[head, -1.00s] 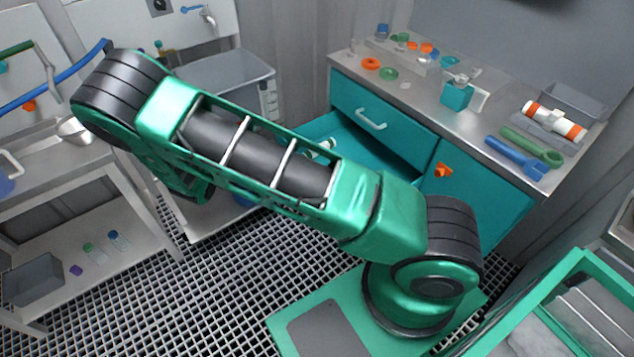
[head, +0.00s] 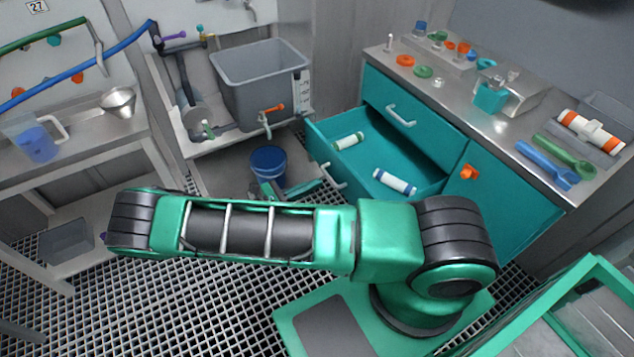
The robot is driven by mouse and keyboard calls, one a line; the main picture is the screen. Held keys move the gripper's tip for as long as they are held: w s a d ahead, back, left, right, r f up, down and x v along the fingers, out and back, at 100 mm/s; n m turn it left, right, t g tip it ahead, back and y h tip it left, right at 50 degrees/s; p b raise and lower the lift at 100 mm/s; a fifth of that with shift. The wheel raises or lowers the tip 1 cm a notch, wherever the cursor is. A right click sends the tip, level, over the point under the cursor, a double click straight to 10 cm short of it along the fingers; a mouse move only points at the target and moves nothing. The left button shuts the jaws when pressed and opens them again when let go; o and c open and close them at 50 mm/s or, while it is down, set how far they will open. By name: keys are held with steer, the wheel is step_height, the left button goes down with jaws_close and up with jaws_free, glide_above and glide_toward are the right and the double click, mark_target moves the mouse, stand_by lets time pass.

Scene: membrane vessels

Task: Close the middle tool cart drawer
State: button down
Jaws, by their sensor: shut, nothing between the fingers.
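The teal tool cart (head: 515,210) stands at the right. Its drawer below the closed top drawer (head: 388,108) is pulled out; this open drawer (head: 365,163) shows its teal floor. Two white cartridges lie inside, one with green ends (head: 348,141) and one with blue ends (head: 394,182). The open drawer's pale handle (head: 334,176) shows at its front. My gripper (head: 312,187) shows only partly above my upper arm, just left of the handle. It looks shut and empty; contact with the handle cannot be told. My arm hides the drawer front's lower part.
A grey tub (head: 262,85) on a bench and a blue bucket (head: 269,166) on a low shelf stand left of the open drawer. An orange knob (head: 469,173) sits on the cart's door. Open grating floor (head: 190,305) lies in front.

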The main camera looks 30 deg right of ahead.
mark_target(348, 170)
steer(key=d, duration=1)
steer(key=shift+w, duration=0.1)
